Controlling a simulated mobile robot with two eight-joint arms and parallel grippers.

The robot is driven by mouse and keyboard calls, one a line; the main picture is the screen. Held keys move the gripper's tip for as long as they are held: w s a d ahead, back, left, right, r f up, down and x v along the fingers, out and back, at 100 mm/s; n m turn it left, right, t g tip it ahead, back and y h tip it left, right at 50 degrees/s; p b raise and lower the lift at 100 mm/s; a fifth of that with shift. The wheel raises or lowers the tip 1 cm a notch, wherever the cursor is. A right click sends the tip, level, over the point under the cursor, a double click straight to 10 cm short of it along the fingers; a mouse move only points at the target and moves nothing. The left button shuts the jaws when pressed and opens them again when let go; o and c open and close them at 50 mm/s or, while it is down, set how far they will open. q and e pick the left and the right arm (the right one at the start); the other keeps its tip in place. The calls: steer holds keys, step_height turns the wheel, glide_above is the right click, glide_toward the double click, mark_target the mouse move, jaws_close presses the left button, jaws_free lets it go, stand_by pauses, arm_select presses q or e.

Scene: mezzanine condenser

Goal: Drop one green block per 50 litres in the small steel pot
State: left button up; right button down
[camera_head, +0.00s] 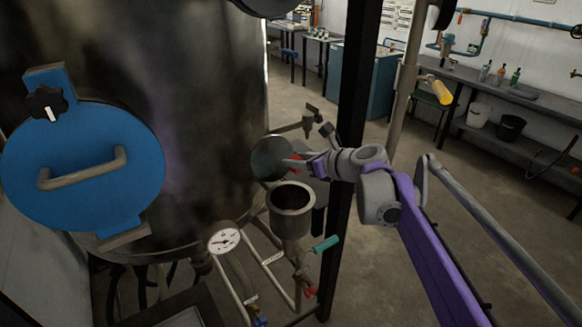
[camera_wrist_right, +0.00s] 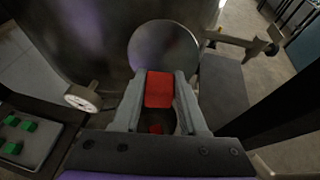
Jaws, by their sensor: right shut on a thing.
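My right gripper (camera_head: 300,162) is shut on a red block-shaped grip (camera_wrist_right: 160,90) in front of a round steel disc (camera_wrist_right: 164,48). The disc, which looks like a lid, stands steeply tilted in the head view (camera_head: 269,158). The small steel pot (camera_head: 291,200) is open at the top, just below my right gripper, and its inside looks empty from here. Several green blocks (camera_wrist_right: 28,126) lie on a grey tray (camera_wrist_right: 40,143) at the left of the right wrist view. A round white dial (camera_head: 224,240) stands left of the pot; its numbers are too small to read. My left gripper is out of view.
A big steel vessel with a blue round door (camera_head: 82,166) fills the left. A dark post (camera_head: 350,120) stands right behind my right gripper. Pipes and a teal-handled valve (camera_head: 326,244) sit under the pot. Open floor lies to the right.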

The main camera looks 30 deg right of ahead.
steer(key=shift+w+d+r, duration=0.15)
steer(key=shift+d+r, duration=0.15)
steer(key=shift+r, duration=0.05)
steer(key=shift+a+f+b, duration=0.1)
steer(key=shift+f+b, duration=0.35)
steer(key=shift+f, duration=0.4)
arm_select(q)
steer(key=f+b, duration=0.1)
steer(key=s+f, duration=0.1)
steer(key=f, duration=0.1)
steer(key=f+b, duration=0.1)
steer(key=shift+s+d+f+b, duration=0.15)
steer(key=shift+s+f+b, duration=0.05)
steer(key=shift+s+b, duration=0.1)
arm_select(e)
step_height(320, 180, down, 4)
steer(key=shift+f, duration=0.1)
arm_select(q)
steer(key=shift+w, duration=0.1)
arm_select(e)
steer(key=shift+c, duration=1.8)
jaws_free()
steer(key=v, duration=1.1)
